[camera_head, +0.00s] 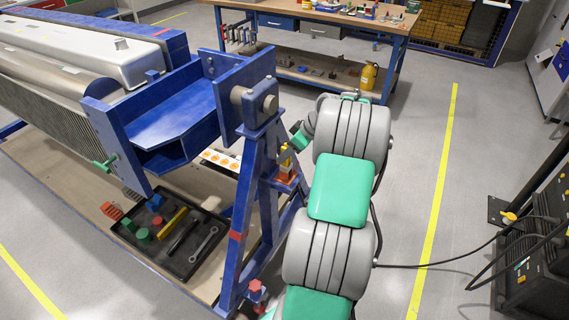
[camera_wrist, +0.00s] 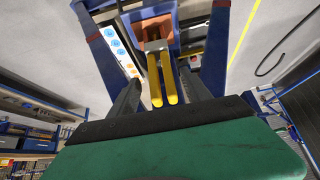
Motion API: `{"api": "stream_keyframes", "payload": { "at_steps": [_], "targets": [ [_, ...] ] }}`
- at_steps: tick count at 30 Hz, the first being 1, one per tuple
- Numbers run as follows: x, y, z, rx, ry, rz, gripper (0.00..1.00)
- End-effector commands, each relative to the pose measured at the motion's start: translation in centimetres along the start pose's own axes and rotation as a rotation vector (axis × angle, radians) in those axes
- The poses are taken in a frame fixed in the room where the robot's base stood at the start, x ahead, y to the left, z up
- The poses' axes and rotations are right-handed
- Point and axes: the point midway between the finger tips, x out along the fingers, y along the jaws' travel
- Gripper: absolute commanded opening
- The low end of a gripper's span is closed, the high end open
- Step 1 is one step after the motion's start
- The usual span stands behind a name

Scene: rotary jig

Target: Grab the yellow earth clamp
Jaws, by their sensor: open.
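The yellow earth clamp (camera_wrist: 161,78) shows in the wrist view with its two yellow handles pointing toward me. Its far end is at an orange-brown block (camera_wrist: 150,28) on the blue frame. In the head view the clamp (camera_head: 286,160) is a small yellow shape on the side of the blue jig stand, partly hidden by my arm. My gripper (camera_wrist: 158,92) is open, with one dark finger on each side of the handles. I cannot tell whether either finger touches them. In the head view my gripper (camera_head: 291,150) is small and mostly hidden.
The blue jig stand (camera_head: 245,205) rises close beside my arm. A black tray (camera_head: 180,262) with tools lies on the floor board at left. A workbench (camera_head: 315,18) stands behind. A black machine (camera_head: 535,265) with cables is at right. The floor between has free room.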

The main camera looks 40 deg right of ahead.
Motion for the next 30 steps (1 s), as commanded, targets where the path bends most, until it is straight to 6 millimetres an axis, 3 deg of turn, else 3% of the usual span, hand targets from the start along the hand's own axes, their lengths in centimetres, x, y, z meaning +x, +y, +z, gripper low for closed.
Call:
{"api": "stream_keyframes", "payload": {
  "at_steps": [7, 14, 30],
  "targets": [
    [4.1, -0.4, 0.1, 0.002, -0.001, -0.002, 0.56],
    [4.3, -0.3, 0.1, 0.001, 0.000, 0.001, 0.56],
    [4.3, -0.3, 0.1, 0.000, 0.000, 0.000, 0.11]
  ]
}}
